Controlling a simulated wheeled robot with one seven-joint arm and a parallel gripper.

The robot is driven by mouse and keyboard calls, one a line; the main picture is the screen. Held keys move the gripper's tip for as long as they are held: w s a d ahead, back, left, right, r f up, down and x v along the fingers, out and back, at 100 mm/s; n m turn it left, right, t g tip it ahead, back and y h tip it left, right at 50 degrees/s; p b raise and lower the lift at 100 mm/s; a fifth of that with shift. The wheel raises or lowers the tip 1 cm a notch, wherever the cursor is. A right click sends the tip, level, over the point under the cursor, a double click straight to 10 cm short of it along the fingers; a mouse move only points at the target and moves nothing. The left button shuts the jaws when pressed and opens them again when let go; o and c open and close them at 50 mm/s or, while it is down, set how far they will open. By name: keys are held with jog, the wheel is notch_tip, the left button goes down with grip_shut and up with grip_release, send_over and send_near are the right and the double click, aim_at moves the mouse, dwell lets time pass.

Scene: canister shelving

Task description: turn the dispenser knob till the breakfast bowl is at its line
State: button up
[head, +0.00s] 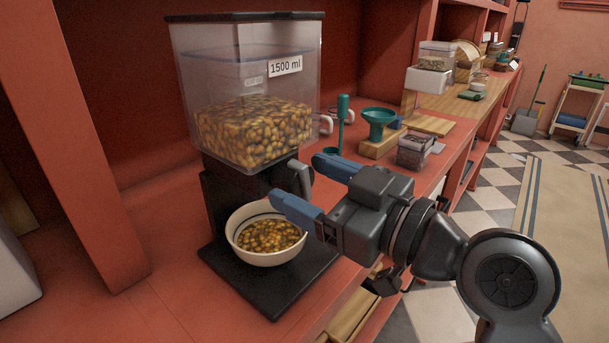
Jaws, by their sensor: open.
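The dispenser (252,95) stands on the red counter, its clear hopper about half full of brown-gold pieces and labelled 1500 ml. Its grey knob (305,178) shows at the right side of the black body, partly hidden by my gripper. The cream breakfast bowl (258,262) sits upright on the black base under the outlet and holds similar pieces. A dark line shows inside the bowl near the rim, with the visible contents below it at the back. My gripper (295,182) is open, its two blue fingers pointing at the dispenser near the knob. I cannot tell whether they touch it.
A teal funnel (378,122) on a wooden block, a green-handled scoop (342,120) and a small clear container (413,152) stand right of the dispenser. A red upright panel (75,140) is at left. Bare counter (165,285) lies front left.

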jog(key=shift+w+a, duration=0.35)
jog(key=shift+a, duration=0.05)
jog(key=c, duration=1)
jog(key=m+p, duration=0.1)
jog(key=m, duration=0.2)
jog(key=shift+r+m+p, duration=0.1)
jog(key=shift+m+p, duration=0.2)
jog(key=shift+c, duration=0.2)
jog(key=shift+m, duration=0.7)
jog(key=o, duration=1)
jog(key=shift+o, duration=0.2)
